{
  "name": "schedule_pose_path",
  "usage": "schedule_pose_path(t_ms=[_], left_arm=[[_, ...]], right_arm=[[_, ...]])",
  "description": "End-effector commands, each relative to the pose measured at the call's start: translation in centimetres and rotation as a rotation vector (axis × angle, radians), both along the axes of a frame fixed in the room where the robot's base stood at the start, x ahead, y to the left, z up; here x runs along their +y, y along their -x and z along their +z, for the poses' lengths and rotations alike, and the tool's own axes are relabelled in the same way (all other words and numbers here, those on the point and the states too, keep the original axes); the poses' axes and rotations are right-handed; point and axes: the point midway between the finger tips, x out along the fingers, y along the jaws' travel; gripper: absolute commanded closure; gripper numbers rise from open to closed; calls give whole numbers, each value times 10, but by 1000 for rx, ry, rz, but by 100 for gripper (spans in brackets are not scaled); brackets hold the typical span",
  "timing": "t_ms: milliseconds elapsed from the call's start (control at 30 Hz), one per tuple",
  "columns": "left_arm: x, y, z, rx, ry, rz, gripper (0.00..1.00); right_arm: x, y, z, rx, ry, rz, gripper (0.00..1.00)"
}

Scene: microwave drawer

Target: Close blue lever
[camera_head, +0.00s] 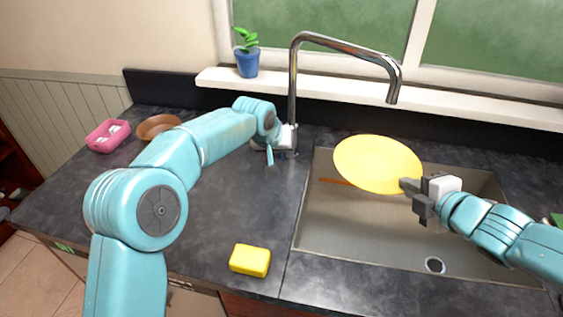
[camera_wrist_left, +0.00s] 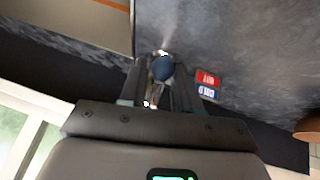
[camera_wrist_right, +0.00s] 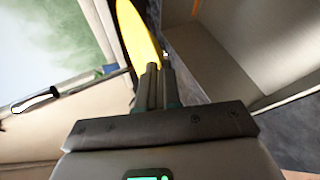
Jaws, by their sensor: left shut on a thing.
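The blue lever's round knob (camera_wrist_left: 163,68) sits between the fingers of my left gripper (camera_wrist_left: 162,80) in the left wrist view. In the head view my left gripper (camera_head: 275,148) is at the base of the chrome faucet (camera_head: 292,85), and its arm hides most of the lever. The left gripper is shut on the knob. My right gripper (camera_head: 412,190) is shut on the edge of a yellow plate (camera_head: 377,164), held above the sink. The plate also shows edge-on in the right wrist view (camera_wrist_right: 135,35).
The metal sink (camera_head: 330,230) is at the right, with a drain (camera_head: 435,265). A yellow sponge (camera_head: 250,260) lies on the dark counter. A pink container (camera_head: 108,136) and a brown bowl (camera_head: 157,126) stand at the left. A red and blue label (camera_wrist_left: 208,85) is beside the lever.

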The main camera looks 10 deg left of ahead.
Motion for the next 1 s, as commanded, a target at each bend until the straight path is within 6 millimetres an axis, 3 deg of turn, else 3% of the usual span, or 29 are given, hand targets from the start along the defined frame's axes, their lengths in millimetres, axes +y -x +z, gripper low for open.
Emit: schedule_pose_path(t_ms=[33,133,533,567,867,1000], left_arm=[[0,-1,-8,-23,2,1,100],[0,-2,-7,-45,1,0,100],[0,-3,-4,-55,1,0,100],[0,-3,-4,-55,1,0,62],[0,-1,-2,-53,1,-1,62],[2,8,11,-55,1,0,62]], right_arm=[[0,0,-15,-1,0,0,100],[0,0,-22,-1,0,0,100],[0,-2,-22,-1,0,0,100],[0,-2,-22,-1,0,0,100],[0,-1,-22,-1,0,0,100],[0,-1,-25,-1,0,0,100]])
